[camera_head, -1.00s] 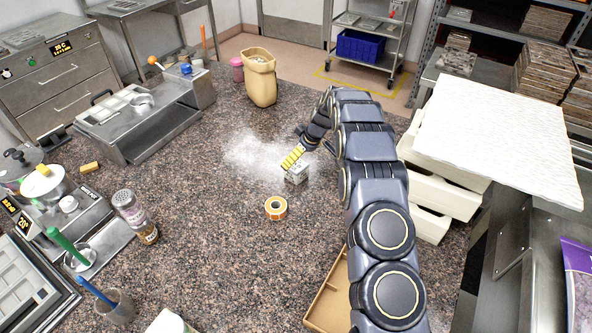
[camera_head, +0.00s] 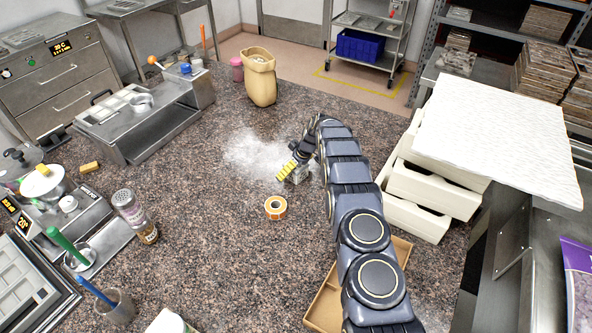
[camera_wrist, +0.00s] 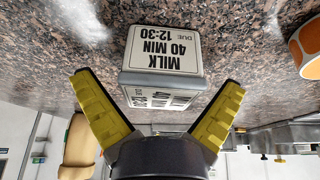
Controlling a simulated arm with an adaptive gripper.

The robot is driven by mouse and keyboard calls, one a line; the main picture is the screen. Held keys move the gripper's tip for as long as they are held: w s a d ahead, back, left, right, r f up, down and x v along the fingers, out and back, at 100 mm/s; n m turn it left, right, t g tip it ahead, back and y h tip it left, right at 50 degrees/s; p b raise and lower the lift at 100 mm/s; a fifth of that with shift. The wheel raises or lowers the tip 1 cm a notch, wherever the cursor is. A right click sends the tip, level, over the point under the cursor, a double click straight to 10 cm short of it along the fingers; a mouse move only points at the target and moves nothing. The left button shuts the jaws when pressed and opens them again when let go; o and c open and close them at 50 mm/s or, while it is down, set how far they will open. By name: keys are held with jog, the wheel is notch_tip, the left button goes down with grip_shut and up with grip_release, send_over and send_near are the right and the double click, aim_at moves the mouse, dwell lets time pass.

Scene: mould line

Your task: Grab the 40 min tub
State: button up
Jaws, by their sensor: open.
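The 40 min tub (camera_wrist: 165,52) is a small grey-edged block with white labels. In the wrist view its top label reads "MILK 40 MIN DUE 12:30", upside down to the reader. It stands on the speckled counter. In the head view the tub (camera_head: 300,175) shows only partly, behind my yellow fingers. My gripper (camera_head: 285,172) is open beside it, low over the counter. In the wrist view my gripper (camera_wrist: 158,88) has its two yellow fingers spread wide, with the tub ahead between their tips. I cannot tell whether a finger touches it.
An orange tape roll (camera_head: 276,207) lies close by on the counter. White powder (camera_head: 252,155) is spread behind the tub. A tan sack (camera_head: 260,80) stands farther back. White stacked trays (camera_head: 432,190) and an open cardboard box (camera_head: 325,300) flank my arm.

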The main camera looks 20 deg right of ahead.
jog(key=shift+c, duration=0.3)
jog(key=c, duration=1.1)
jog(key=shift+r, duration=0.1)
